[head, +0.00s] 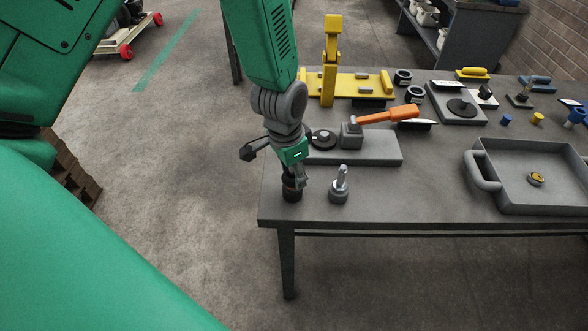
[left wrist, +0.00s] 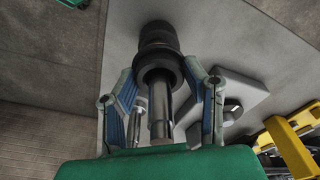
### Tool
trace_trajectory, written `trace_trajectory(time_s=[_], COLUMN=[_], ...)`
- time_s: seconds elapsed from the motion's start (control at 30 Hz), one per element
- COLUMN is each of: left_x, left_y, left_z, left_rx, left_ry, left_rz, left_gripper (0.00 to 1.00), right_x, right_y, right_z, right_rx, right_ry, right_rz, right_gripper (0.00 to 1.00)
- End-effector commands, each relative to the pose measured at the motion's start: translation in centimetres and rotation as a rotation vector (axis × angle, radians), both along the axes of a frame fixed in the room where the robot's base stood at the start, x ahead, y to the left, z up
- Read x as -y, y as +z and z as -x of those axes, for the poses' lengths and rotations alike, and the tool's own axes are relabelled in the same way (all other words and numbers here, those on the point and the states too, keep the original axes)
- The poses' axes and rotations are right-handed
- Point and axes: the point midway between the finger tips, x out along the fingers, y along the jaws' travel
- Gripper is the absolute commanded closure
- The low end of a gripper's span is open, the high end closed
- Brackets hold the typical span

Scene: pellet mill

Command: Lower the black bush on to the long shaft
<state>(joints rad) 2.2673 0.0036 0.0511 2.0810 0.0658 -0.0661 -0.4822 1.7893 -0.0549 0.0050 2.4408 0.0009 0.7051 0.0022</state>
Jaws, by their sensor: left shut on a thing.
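My left gripper (head: 295,180) reaches down near the table's front left corner. It is shut on the black bush (head: 291,194), low over the table. In the left wrist view the bush (left wrist: 158,68) is between the fingertips (left wrist: 162,75). A steel shaft (left wrist: 160,122) runs through the bush's hole toward my palm, so the bush looks to be around it. How far down the bush sits I cannot tell. A second shaft (head: 341,180) stands upright on a round grey base just right of the gripper, apart from it. My right gripper is not in view.
Behind the gripper lie a grey plate (head: 375,150) with a block and an orange-handled tool (head: 388,116). A yellow fixture (head: 348,84) stands at the back. A grey tray (head: 520,209) with a handle is at the right. The table front between shaft and tray is clear.

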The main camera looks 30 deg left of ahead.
Motion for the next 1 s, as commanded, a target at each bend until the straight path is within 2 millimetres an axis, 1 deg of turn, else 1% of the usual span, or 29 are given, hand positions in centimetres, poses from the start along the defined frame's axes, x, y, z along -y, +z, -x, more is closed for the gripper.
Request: trace_trajectory(time_s=[0.17,0.2,0.27,0.5,0.57,0.6,1.0], left_x=[0.16,0.13,0.07,-0.08,-0.12,-0.12,0.02], left_y=[0.08,0.08,0.06,-0.01,-0.04,-0.04,0.02], left_z=[-0.03,-0.03,-0.03,-0.03,-0.01,-0.01,-0.01], left_rx=[0.002,0.001,0.001,0.0,0.0,0.0,0.0], left_ry=[-0.001,-0.001,-0.001,0.0,0.0,0.0,0.0], left_rz=[-0.001,-0.001,-0.001,0.001,0.001,0.001,0.0], left_gripper=[1.0,0.57,0.36,0.36,0.16,0.12,0.12], right_x=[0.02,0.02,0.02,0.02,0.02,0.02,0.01], right_y=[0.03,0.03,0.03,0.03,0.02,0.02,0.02], right_z=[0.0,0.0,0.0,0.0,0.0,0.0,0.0], right_rx=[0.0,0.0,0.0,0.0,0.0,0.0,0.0], right_ry=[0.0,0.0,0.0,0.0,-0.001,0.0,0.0], right_rz=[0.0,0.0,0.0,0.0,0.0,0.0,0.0], right_gripper=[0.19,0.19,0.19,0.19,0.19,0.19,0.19])
